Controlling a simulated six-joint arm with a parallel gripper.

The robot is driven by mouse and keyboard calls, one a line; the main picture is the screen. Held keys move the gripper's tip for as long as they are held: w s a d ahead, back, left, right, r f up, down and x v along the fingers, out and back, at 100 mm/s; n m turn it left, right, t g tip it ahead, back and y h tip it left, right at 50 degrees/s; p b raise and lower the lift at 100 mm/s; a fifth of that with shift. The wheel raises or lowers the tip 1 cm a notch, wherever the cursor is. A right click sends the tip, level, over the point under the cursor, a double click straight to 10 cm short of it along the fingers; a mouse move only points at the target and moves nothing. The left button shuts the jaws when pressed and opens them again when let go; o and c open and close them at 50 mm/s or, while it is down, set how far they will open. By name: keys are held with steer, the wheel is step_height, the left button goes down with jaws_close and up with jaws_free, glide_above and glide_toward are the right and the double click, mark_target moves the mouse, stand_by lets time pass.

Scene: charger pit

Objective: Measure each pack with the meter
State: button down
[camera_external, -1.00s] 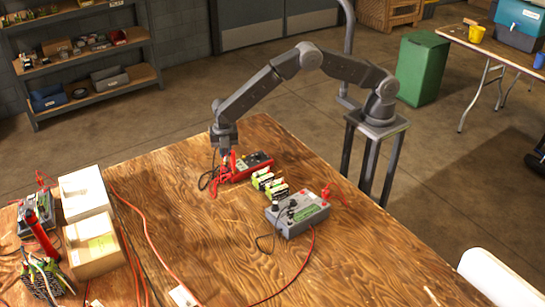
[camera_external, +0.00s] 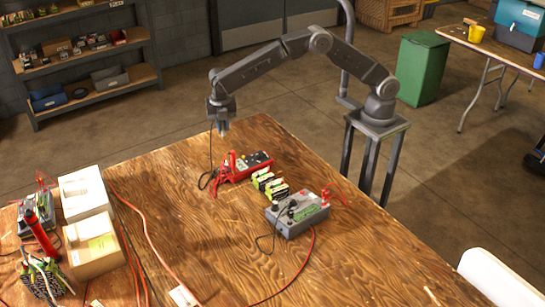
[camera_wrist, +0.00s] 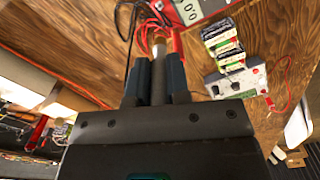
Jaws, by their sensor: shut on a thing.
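My gripper (camera_external: 222,127) is raised above the table's far edge. In the wrist view its fingers (camera_wrist: 158,82) are shut on a dark, slim probe (camera_wrist: 158,66), whose black lead hangs down to the red meter (camera_external: 236,170). The meter lies on the table below and to the right of my gripper; its display reads about 0.0 in the wrist view (camera_wrist: 188,12). A red probe (camera_wrist: 178,45) stands beside the meter's end. Several green, black and white packs (camera_external: 268,184) stand in a row between the meter and a grey box with knobs (camera_external: 298,216).
Two cardboard boxes (camera_external: 92,251), a red flashlight-like tool (camera_external: 40,233) and pliers (camera_external: 42,277) crowd the table's left side. Red cables (camera_external: 150,238) run over the wood. The front middle of the table (camera_external: 235,250) is mostly clear.

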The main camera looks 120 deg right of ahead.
step_height(320, 180, up, 4)
steer(key=shift+f, duration=0.1)
steer(key=s+a, duration=0.5)
steer(key=a, duration=0.8)
steer(key=shift+s+a+f, duration=0.1)
steer(key=shift+f, duration=5.25)
steer(key=shift+f, duration=0.95)
steer(key=c, duration=0.7)
jaws_free()
